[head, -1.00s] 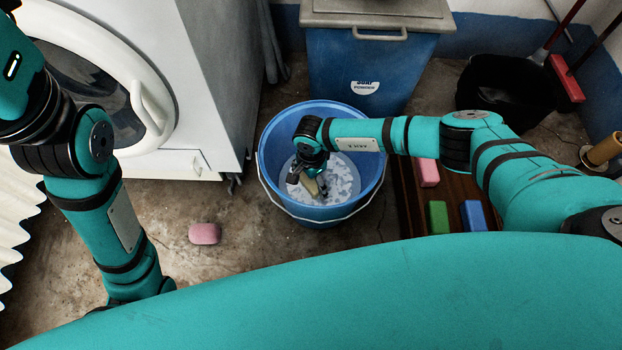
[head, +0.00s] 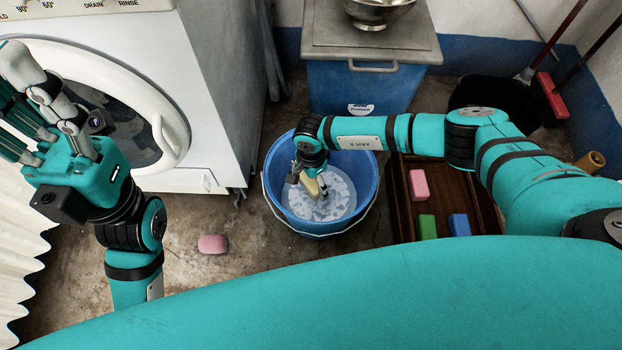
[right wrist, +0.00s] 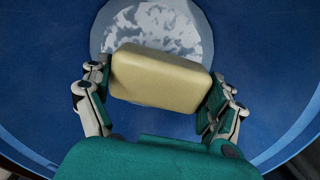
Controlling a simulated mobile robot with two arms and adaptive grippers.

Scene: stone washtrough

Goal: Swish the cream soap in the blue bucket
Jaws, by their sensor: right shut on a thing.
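The blue bucket (head: 280,212) stands on the floor with foamy water (head: 340,196) in its bottom. My right gripper (head: 314,190) reaches down inside the bucket and is shut on the cream soap (head: 311,186). In the right wrist view the cream soap (right wrist: 160,78) is a pale block held between both fingers, with the foamy water (right wrist: 160,25) behind it. I cannot tell whether the soap touches the water. My left gripper (head: 45,110) is raised at the left, in front of the washing machine, with its fingers apart and nothing between them.
A pink soap (head: 213,244) lies on the floor left of the bucket. A dark wooden tray (head: 449,180) with pink, green and blue bars is to the right. A white washing machine (head: 215,90), a blue soap powder bin (head: 330,92) and a black bucket (head: 490,100) stand behind.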

